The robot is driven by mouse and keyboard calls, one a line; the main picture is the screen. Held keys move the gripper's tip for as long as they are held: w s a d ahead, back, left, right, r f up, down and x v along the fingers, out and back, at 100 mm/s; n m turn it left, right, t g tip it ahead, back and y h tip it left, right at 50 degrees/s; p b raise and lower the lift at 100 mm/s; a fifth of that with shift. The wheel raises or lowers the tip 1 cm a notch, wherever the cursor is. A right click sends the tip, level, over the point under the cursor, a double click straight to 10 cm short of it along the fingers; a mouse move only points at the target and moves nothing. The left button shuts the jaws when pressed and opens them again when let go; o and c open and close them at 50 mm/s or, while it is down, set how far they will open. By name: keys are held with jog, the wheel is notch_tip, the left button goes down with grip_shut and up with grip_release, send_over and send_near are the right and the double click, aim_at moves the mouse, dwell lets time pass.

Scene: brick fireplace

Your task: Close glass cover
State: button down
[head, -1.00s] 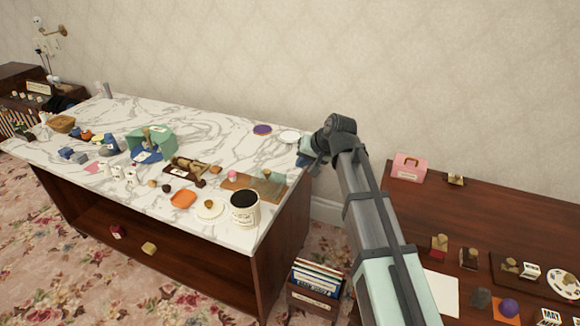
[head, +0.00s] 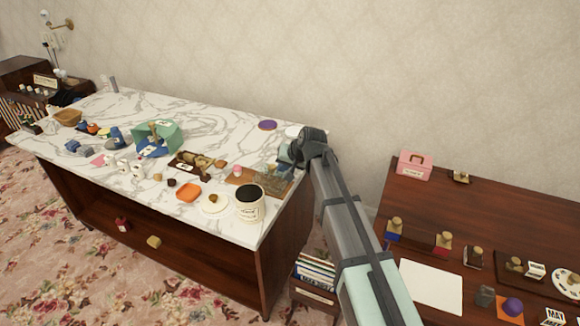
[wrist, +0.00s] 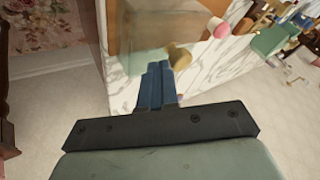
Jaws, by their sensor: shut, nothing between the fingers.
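A wooden board (head: 245,174) lies at the right end of the marble-topped table, with a pink round item (head: 238,170) on it. What looks like a clear glass cover (head: 275,184) is at the board's right part. In the wrist view, a see-through pane (wrist: 150,55) shows ahead of my fingers, with the brown board behind it. A tan knob-like piece (wrist: 180,57) and the pink item (wrist: 217,27) are beside it. My gripper (head: 284,164) is close by the board's right end; its blue fingers (wrist: 158,72) are together and empty. I cannot tell whether they touch the glass.
A white canister (head: 249,207), a plate (head: 214,204) and an orange dish (head: 187,192) stand in front of the board. A purple disc (head: 267,125) lies behind. A file box (head: 315,280) is in the gap between the tables; a second table (head: 480,210) is at right.

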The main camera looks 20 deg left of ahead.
jog(key=shift+a, duration=0.2)
jog(key=a, duration=1.1)
jog(key=shift+w, duration=0.1)
jog(key=shift+a, duration=0.45)
